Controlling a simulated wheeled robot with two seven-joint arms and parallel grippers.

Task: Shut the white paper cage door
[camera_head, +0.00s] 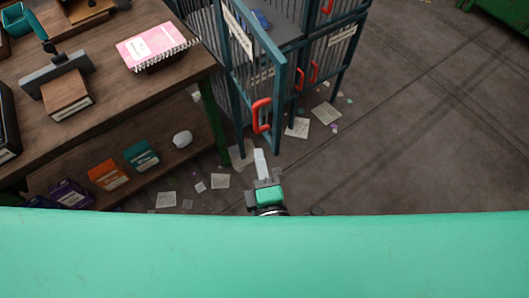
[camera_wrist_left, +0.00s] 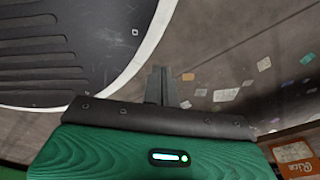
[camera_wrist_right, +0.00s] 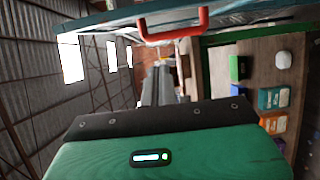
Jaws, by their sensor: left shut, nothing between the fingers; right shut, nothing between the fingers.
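The teal barred cage door (camera_head: 262,60) stands swung open toward me, with a red handle (camera_head: 261,116) near its lower free corner and a pale label whose words I cannot read. The cage (camera_head: 300,50) is behind it. My right gripper (camera_head: 261,158) is shut and empty, just below the red handle in the head view and apart from it. In the right wrist view, the handle (camera_wrist_right: 172,28) is beyond the shut fingers (camera_wrist_right: 157,85). My left gripper (camera_wrist_left: 162,82) is shut and empty above the floor in its wrist view; the head view does not show it.
Other cage doors with red handles (camera_head: 313,71) look closed. A wooden table (camera_head: 170,80) stands left of the door, with a pink notebook (camera_head: 155,45) on top and several boxes on its lower shelf (camera_head: 160,170). Paper scraps (camera_head: 297,128) litter the floor. The right-hand floor is clear.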

